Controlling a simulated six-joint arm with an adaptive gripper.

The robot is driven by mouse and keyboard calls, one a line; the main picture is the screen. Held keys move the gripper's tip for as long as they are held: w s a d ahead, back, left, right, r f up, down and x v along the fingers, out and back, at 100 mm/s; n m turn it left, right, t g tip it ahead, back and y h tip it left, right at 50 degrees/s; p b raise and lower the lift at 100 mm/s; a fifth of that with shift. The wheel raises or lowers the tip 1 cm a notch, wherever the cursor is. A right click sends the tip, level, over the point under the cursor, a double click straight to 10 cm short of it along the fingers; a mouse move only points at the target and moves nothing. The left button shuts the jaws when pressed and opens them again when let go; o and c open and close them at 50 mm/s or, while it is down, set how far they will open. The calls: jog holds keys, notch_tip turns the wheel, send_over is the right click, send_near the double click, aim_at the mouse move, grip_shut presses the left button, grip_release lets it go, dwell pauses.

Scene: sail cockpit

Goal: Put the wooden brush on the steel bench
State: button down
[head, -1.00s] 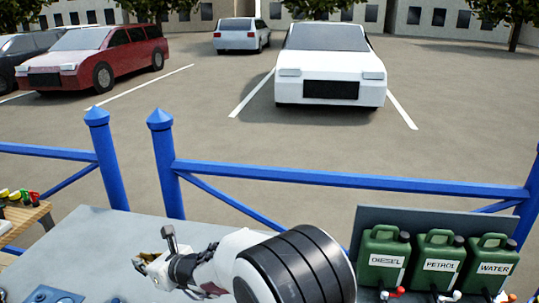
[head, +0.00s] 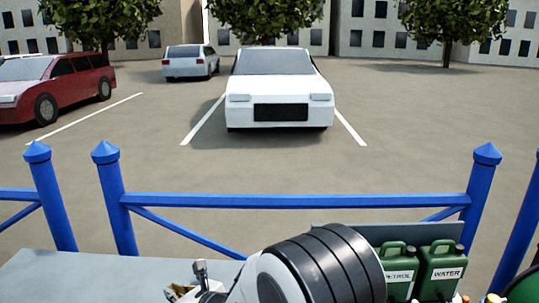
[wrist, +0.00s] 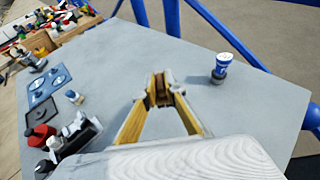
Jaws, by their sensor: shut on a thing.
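My gripper (wrist: 160,84) shows in the wrist view with its yellow fingers closing towards each other above the grey bench top. A small brown piece (wrist: 160,100) sits between the fingertips; it appears to be the wooden brush, mostly hidden by the fingers. The steel bench (wrist: 230,110) spreads under and around the gripper. In the head view the bench (head: 75,275) shows at lower left, and my gripper (head: 185,292) is partly cut off by the bottom edge.
A blue-and-white can (wrist: 225,64) stands right of the gripper. A blue plate (wrist: 48,85), small jar (wrist: 75,97) and red-and-black items (wrist: 40,135) lie left. A cluttered wooden table (wrist: 75,35) adjoins. Green jerry cans (head: 440,268) stand right, before a blue railing (head: 300,201).

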jog(key=w+d+r+m+t+h, duration=0.2)
jog(key=d+m+h, duration=0.3)
jog(key=d, duration=1.9)
jog(key=w+d+r+m+t+h, duration=0.1)
jog(key=d+r+m+t+h, duration=0.2)
jog(key=d, duration=2.2)
jog(key=shift+w+m+h, duration=0.4)
jog(key=shift+m+h, duration=0.6)
jog(key=shift+m, duration=0.1)
jog(key=shift+a, duration=0.15)
jog(key=s+a+r+n+y, duration=0.1)
jog(key=s+a+r+y, duration=0.1)
jog(key=a+r, duration=0.45)
jog(key=s+a+r+n+g+y, duration=0.1)
jog(key=a+r+n, duration=0.15)
jog(key=a, duration=0.75)
jog(key=s+a+r+n+y, duration=0.1)
jog(key=s+a+r+y, duration=0.1)
jog(key=a+r, duration=0.5)
jog(key=s+a+r+n+g+y, duration=0.1)
jog(key=s+a+r+y, duration=0.1)
jog(key=s+a+r, duration=0.4)
jog(key=s+a+r+n+g+y, duration=0.1)
jog(key=s+a+r+n, duration=0.1)
jog(key=s+a+r, duration=0.4)
jog(key=s+a, duration=0.3)
jog(key=s, duration=0.3)
jog(key=shift+a+r+y, duration=0.25)
jog(key=shift+a+y, duration=0.05)
jog(key=shift+y, duration=0.1)
